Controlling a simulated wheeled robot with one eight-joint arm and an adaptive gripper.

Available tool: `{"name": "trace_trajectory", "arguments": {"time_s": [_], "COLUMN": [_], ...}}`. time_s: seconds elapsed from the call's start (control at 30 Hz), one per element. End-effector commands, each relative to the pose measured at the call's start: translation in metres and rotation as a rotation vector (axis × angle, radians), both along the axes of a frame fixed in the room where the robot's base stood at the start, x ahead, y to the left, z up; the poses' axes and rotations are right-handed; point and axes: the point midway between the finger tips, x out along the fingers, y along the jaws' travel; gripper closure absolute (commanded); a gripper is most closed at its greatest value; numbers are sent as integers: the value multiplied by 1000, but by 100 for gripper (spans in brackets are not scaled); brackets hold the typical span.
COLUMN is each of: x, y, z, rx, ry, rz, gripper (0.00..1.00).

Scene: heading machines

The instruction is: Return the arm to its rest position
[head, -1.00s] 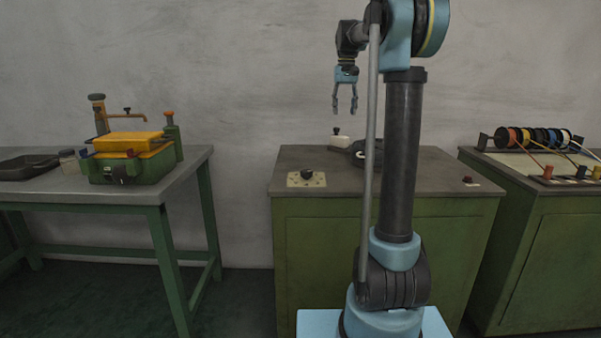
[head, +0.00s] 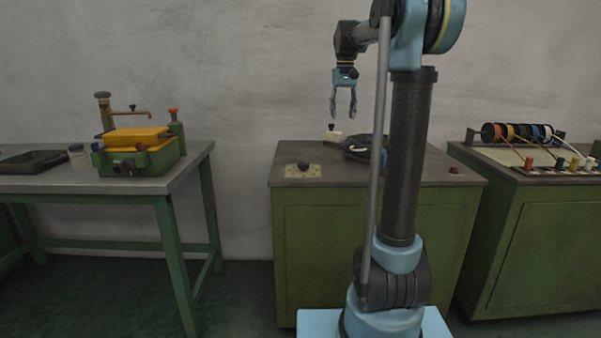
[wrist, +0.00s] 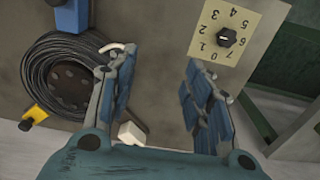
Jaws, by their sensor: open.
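My gripper (head: 343,102) hangs with its fingers pointing down above the middle green cabinet (head: 290,218) in the head view. The fingers are apart and nothing is between them. In the wrist view my gripper (wrist: 160,98) also shows open, over the grey cabinet top. My arm is raised and bent, with the dark upright link in front of the cabinet.
On the cabinet top are a dial plate (wrist: 228,32), a coil of dark cable (wrist: 65,85) and a small white block (wrist: 131,133). A table (head: 190,172) with a green and yellow machine (head: 138,150) stands left. A cabinet with coloured spools (head: 518,133) stands right.

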Motion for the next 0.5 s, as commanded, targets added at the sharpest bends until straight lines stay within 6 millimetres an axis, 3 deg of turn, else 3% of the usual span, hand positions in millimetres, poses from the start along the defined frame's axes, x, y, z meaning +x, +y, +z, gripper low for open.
{"name": "trace_trajectory", "arguments": {"time_s": [0.27, 0.5], "x": [-53, -122], "y": [-6, -14], "z": [-17, -50], "rx": [0, 0], "ry": [-20, -50], "rz": [1, 2], "gripper": [54, 54]}}
